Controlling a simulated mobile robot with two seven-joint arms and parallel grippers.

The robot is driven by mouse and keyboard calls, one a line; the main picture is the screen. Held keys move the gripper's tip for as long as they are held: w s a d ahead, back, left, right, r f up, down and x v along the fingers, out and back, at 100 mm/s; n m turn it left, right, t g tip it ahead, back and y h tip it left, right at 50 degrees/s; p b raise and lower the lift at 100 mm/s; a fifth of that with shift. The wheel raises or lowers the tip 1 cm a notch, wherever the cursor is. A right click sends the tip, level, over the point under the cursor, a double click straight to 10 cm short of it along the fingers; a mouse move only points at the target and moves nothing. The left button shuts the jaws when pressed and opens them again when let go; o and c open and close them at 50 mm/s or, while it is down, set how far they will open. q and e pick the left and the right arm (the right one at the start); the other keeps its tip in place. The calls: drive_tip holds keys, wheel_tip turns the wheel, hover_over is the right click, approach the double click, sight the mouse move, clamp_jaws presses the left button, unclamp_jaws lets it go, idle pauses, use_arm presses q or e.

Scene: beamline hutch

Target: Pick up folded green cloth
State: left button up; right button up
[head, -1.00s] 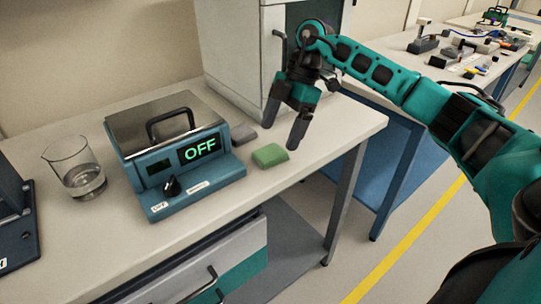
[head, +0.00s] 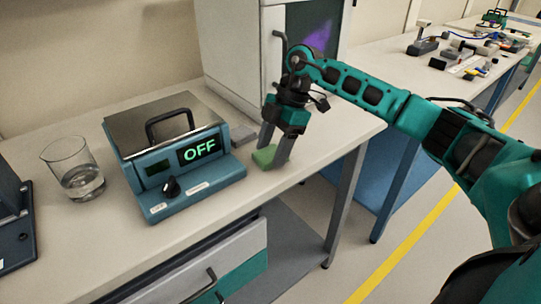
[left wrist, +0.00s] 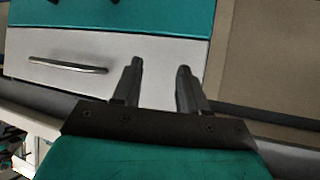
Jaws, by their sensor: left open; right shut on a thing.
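The folded green cloth (head: 264,157) lies on the pale bench top, just right of the blue box with the OFF display. My right gripper (head: 273,156) reaches down from above with its fingers around the cloth and is shut on it. The fingers hide part of the cloth, and it appears still at bench height. My left gripper (left wrist: 156,82) shows only in the left wrist view. It is open and empty, facing a white drawer front with a metal handle.
The blue box (head: 190,190) with a handle on its lid stands close left of the cloth. A small grey block (head: 243,134) lies behind the cloth. A glass beaker (head: 75,172) holding liquid stands further left. A tall pale cabinet (head: 238,60) stands behind. The bench's right end is clear.

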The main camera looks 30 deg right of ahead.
sight(273, 152)
use_arm(q)
drive_tip(key=shift+a, duration=0.1)
use_arm(e)
drive_tip(key=c, duration=0.3)
use_arm(q)
drive_tip(key=a+r+p, duration=0.1)
drive_tip(key=p, duration=0.2)
drive_tip(key=shift+s+a+y, duration=0.15)
drive_tip(key=shift+s+y, duration=0.15)
drive_tip(key=shift+s, duration=0.1)
use_arm(e)
wheel_tip(273, 152, up, 20)
drive_tip(key=shift+r, duration=0.1)
drive_tip(key=o, duration=0.4)
drive_tip(key=c, duration=0.3)
use_arm(q)
drive_tip(key=shift+r, duration=0.15)
use_arm(e)
drive_tip(key=shift+c, duration=0.2)
